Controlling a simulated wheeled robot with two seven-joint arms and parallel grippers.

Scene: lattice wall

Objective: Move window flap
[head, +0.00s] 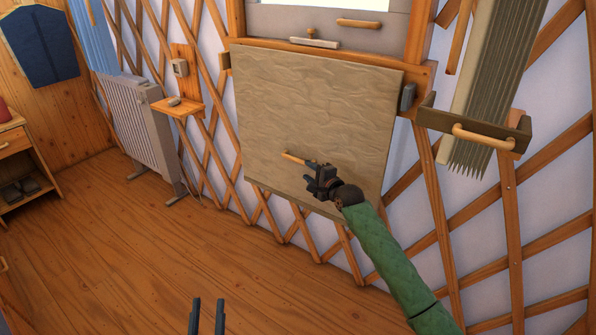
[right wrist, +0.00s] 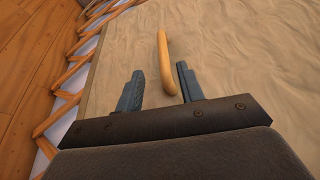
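The window flap (head: 310,110) is a beige, wrinkled panel hanging below the window, with a light wooden handle (head: 294,158) near its lower part. My right gripper (head: 312,180) is at the flap's lower part, at the right end of that handle. In the right wrist view the gripper (right wrist: 160,72) is open, its two fingers on either side of the handle (right wrist: 164,60) and apart from it. Whether the handle lies fully between them in depth is hard to tell. My left gripper (head: 208,304) is at the bottom edge of the head view, fingers apart, empty.
A window frame with a wooden handle (head: 358,23) is above the flap. A pleated hanging (head: 490,80) with a handled wooden bar (head: 484,137) is at right. A radiator (head: 135,115) and small shelf (head: 178,106) stand left. The wooden floor (head: 150,260) is clear.

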